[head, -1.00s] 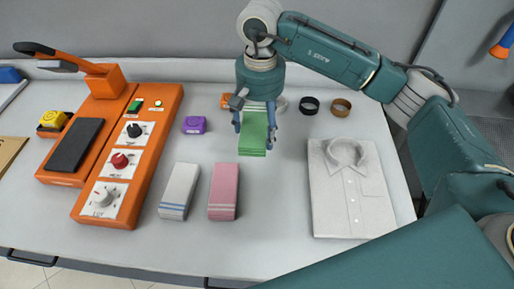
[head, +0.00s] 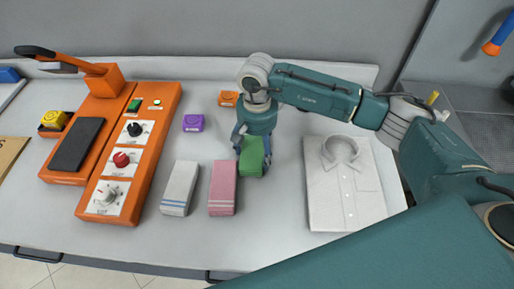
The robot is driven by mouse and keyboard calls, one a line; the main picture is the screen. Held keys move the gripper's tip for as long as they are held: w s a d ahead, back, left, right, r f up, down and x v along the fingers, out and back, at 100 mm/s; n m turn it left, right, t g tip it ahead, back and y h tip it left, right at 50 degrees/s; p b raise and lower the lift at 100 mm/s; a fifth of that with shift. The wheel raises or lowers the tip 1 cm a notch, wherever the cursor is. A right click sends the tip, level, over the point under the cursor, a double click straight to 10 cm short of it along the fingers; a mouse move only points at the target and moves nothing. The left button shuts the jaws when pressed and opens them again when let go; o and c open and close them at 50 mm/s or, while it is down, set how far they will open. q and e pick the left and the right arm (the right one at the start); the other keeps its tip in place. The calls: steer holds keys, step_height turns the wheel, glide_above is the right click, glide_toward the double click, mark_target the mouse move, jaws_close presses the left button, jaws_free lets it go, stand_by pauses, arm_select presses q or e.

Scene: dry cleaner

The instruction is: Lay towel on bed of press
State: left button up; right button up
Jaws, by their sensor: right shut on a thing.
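The orange press (head: 148,150) stands at the left, with its lever arm (head: 70,60) raised at the back. Its bed (head: 77,145) is a bare dark pad. My right gripper (head: 251,152) is shut on a folded green towel (head: 252,160), to the right of the press and behind the pink towel. I cannot tell whether the green towel touches the table. My left gripper is not in view.
A folded white shirt (head: 345,190) lies at the right. A purple block (head: 193,122) and an orange block (head: 229,98) sit behind the towels. A yellow button (head: 54,120) is at the press's left. The table (head: 270,240) is clear in front.

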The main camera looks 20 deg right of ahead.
steer(key=shift+f, duration=0.15)
steer(key=o, duration=1.3)
steer(key=shift+c, duration=0.2)
